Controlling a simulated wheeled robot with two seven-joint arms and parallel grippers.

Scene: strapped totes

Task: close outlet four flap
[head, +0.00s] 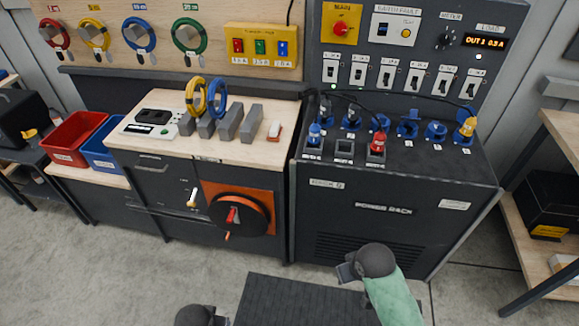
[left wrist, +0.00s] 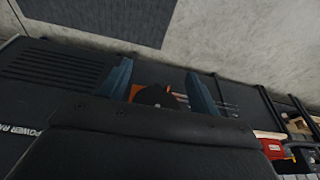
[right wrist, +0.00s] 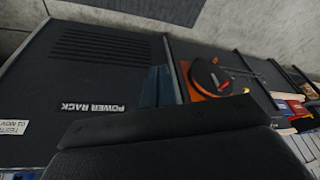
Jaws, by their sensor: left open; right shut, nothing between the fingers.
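The power rack (head: 385,212) stands at the right of the workbench, with a row of blue outlets on its sloping top. The fourth blue outlet from the left (head: 408,125) looks to have its flap raised; this is small in the head view. My right gripper (head: 346,270) is low in front of the rack, well below the outlets. Its fingers are shut and empty in the right wrist view (right wrist: 156,86). My left gripper is open and empty in the left wrist view (left wrist: 160,84); only part of its arm shows at the head view's bottom edge.
Black cables and plugs, including a red plug (head: 377,143) and a yellow one (head: 467,127), crowd the rack top. A row of switches (head: 415,78) is behind the outlets. A rotary handle (head: 240,214) sticks out left of the rack. A dark mat (head: 290,300) lies on the floor.

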